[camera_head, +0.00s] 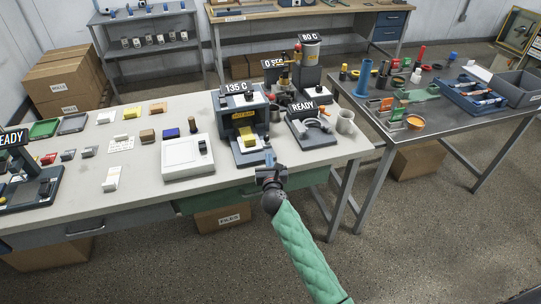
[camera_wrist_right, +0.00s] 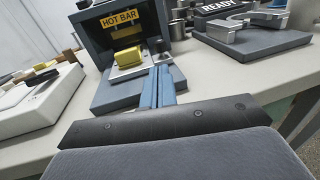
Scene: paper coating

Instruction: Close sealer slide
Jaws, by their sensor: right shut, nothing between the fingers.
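The sealer (camera_head: 241,103) is a dark box under a "135 C" sign on the table's front part. It also shows in the right wrist view with its "HOT BAR" label (camera_wrist_right: 118,19). Its slide (camera_head: 247,143), a pale plate carrying a yellow block (camera_wrist_right: 127,57), sticks out of the opening toward me over the blue-grey base (camera_wrist_right: 115,97). A dark knob (camera_wrist_right: 158,46) stands at the slide's right. My right gripper (camera_head: 268,160) is shut and empty, its blue fingers (camera_wrist_right: 157,80) pointing at the slide's front right; contact cannot be told. My left gripper is out of view.
A white boxy device (camera_head: 187,157) stands left of the sealer. Small blocks and trays lie along the table's left. A second table (camera_head: 440,118) with tools is at right.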

